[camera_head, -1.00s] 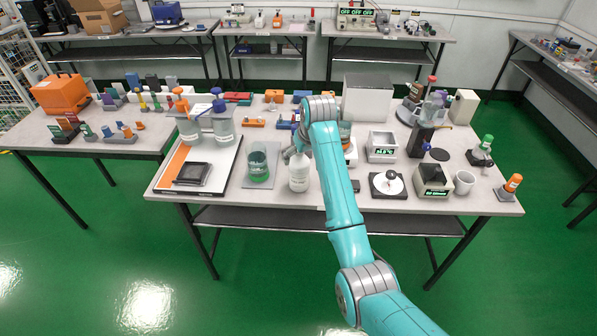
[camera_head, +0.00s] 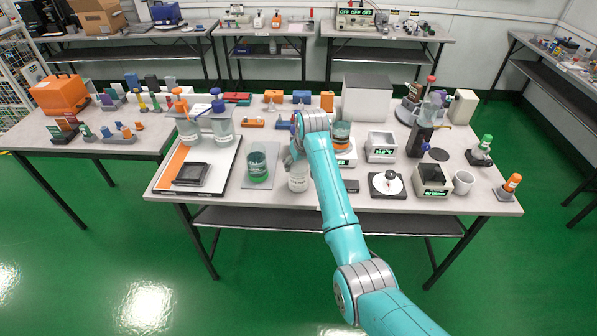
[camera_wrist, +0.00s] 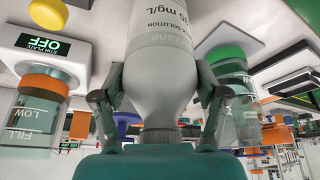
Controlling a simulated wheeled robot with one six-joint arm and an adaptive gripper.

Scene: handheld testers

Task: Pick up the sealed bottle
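The sealed bottle (camera_head: 298,182) is a white bottle standing upright near the front edge of the middle table, left of my arm. My gripper (camera_head: 294,155) is at its top and partly hides it. In the wrist view the bottle (camera_wrist: 162,75) appears upside down, with grey print reading "SOLUTION" and "mg/L". Its shoulder and neck lie between the two fingers of my gripper (camera_wrist: 160,92). The fingers are very close to both sides; I cannot tell whether they press on it.
A hotplate (camera_head: 346,157) with an orange-topped beaker (camera_head: 342,135) is close on the right. A dark flat block (camera_head: 351,186) lies near the front. Clear bottles (camera_head: 222,127) stand at the back left.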

